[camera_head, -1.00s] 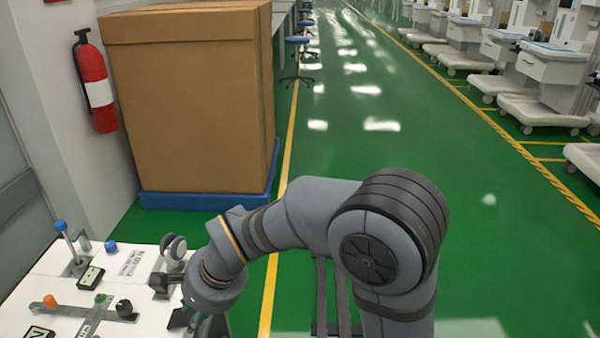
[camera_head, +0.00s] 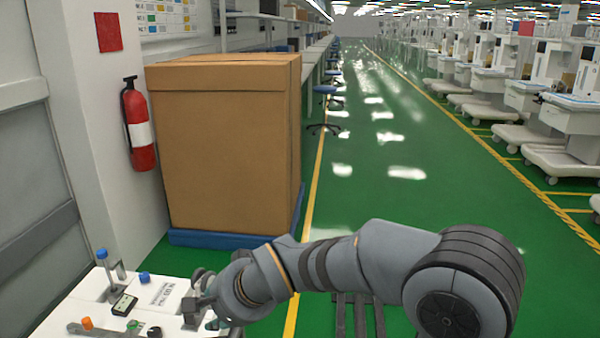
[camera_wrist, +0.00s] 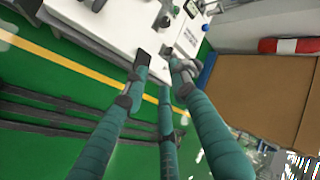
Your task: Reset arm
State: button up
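My gripper (camera_wrist: 161,74) shows in the wrist view with long teal fingers and dark tips. The tips are spread apart with nothing held between them, so it is open. In the head view, my grey arm reaches from the lower right toward the left, and its end is beside the right edge of the white worktable (camera_head: 72,312). In the wrist view, the tabletop (camera_wrist: 118,28) lies beyond the fingertips.
On the table are a blue-topped post (camera_head: 103,256), a dark device (camera_head: 124,304), an orange knob (camera_head: 87,323) and a printed label. A large cardboard box (camera_head: 225,150) stands behind on a blue pallet (camera_head: 215,239). A fire extinguisher (camera_head: 138,130) hangs left. Carts (camera_head: 568,140) line the right; the green aisle is clear.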

jog(key=shift+w+d+r+p, duration=0.15)
jog(key=shift+w+d+r, duration=0.1)
jog(key=shift+r, duration=0.2)
jog(key=shift+w+d+r+p, duration=0.15)
jog(key=shift+w+r, duration=0.15)
jog(key=shift+r, duration=0.2)
jog(key=shift+w+d+r+p, duration=0.1)
jog(key=shift+w+d+r, duration=0.15)
jog(key=shift+r, duration=0.2)
jog(key=shift+a+f, duration=0.1)
